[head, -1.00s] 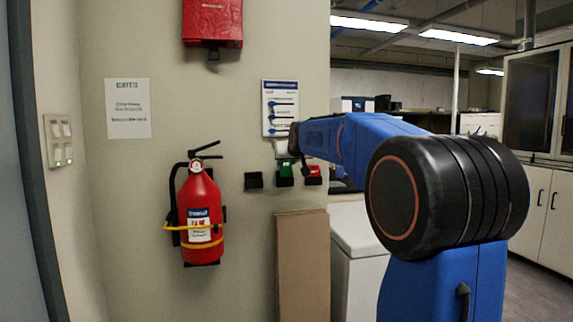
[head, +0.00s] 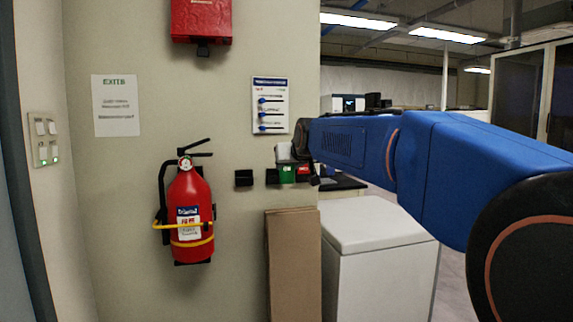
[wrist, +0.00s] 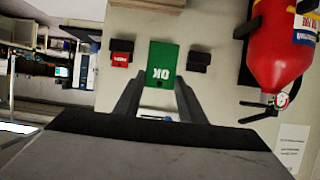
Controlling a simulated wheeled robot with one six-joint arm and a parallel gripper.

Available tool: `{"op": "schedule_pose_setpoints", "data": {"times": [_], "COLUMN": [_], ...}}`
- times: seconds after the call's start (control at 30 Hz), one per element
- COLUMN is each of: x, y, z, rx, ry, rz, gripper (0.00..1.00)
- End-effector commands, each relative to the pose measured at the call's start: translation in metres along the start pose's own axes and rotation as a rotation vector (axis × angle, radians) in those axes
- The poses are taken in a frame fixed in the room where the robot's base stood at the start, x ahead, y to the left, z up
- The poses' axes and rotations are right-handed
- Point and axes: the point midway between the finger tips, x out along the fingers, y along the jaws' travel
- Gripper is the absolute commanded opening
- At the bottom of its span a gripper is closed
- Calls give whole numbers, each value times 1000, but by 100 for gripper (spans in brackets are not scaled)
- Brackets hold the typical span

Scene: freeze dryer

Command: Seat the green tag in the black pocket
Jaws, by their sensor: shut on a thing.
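My gripper (wrist: 160,88) is shut on the green tag (wrist: 162,66), which reads "OK" upside down in the wrist view. In the head view the green tag (head: 287,174) is below my gripper's pale body (head: 284,152). An empty-looking black pocket (head: 243,178) is on the wall to its left; in the wrist view this pocket (wrist: 199,55) is right of the tag. Another dark pocket (head: 271,177) shows partly behind the green tag. The gap between tag and wall is unclear.
A red tag (wrist: 122,58) sits in a dark holder beside the green tag. A fire extinguisher (head: 188,215) hangs at left. Below are a brown board (head: 292,265) and a white chest (head: 375,225). A chart (head: 270,105) hangs above.

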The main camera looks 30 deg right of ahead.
Motion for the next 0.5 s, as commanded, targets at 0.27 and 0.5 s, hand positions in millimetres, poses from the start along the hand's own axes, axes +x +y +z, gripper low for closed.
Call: {"op": "schedule_pose_setpoints", "data": {"times": [0.27,0.5], "x": [-8,-12], "y": [0,0], "z": [-10,-21], "rx": [0,-1], "ry": [0,1], "rz": [0,0], "gripper": [16,16]}}
